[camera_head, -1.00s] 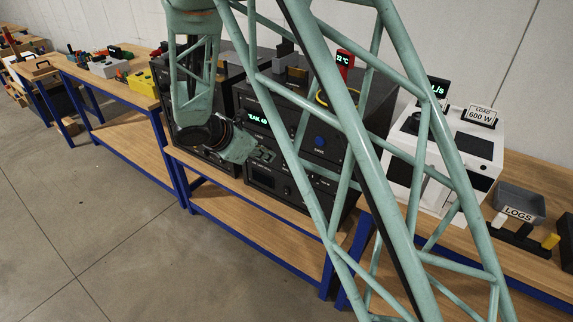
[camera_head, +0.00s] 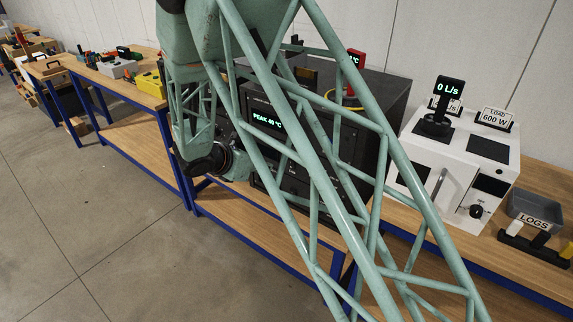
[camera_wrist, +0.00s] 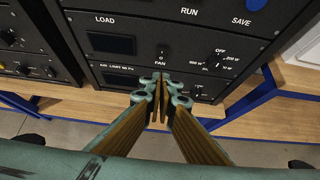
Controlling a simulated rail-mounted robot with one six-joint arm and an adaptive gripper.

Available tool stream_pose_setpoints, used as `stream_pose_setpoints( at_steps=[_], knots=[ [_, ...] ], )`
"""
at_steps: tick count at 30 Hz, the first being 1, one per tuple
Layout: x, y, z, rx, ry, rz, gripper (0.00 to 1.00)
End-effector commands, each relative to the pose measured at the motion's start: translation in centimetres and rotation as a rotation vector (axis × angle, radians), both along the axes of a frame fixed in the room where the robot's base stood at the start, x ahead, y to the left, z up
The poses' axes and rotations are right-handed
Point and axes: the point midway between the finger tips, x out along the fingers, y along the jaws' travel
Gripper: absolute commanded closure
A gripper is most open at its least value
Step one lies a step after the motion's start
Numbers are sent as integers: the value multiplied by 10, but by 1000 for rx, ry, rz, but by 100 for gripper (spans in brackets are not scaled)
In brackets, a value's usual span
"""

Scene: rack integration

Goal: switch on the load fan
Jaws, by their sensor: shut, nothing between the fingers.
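The load panel (camera_wrist: 122,26), a dark rack front marked LOAD, shows in the wrist view. The load fan switch (camera_wrist: 162,51) is a small black toggle above the FAN label, with a 0 just below it. Its exact lever position is too small to tell. My gripper (camera_wrist: 160,78) is shut and empty. Its fingertips appear just below the FAN label in the picture; I cannot tell whether they touch the panel. In the head view my lattice arm crosses the dark rack (camera_head: 385,95) and hides much of its front, including the fan switch.
A load knob (camera_wrist: 213,61) with OFF and watt marks is right of the switch. A blue SAVE button (camera_wrist: 256,4) is above right. A dark display window (camera_wrist: 111,43) is left. A white unit (camera_head: 415,150) reading 0 L/s stands right of the rack.

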Motion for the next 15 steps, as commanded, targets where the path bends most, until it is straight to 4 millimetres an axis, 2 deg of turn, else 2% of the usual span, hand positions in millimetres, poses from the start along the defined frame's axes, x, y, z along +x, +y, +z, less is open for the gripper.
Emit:
stream_pose_setpoints(
  at_steps=[8, 15],
  knots=[
    [3, -2, -3, 1, 1, -1, 100],
    [14, -10, -14, 1, 1, -1, 100]
  ],
)
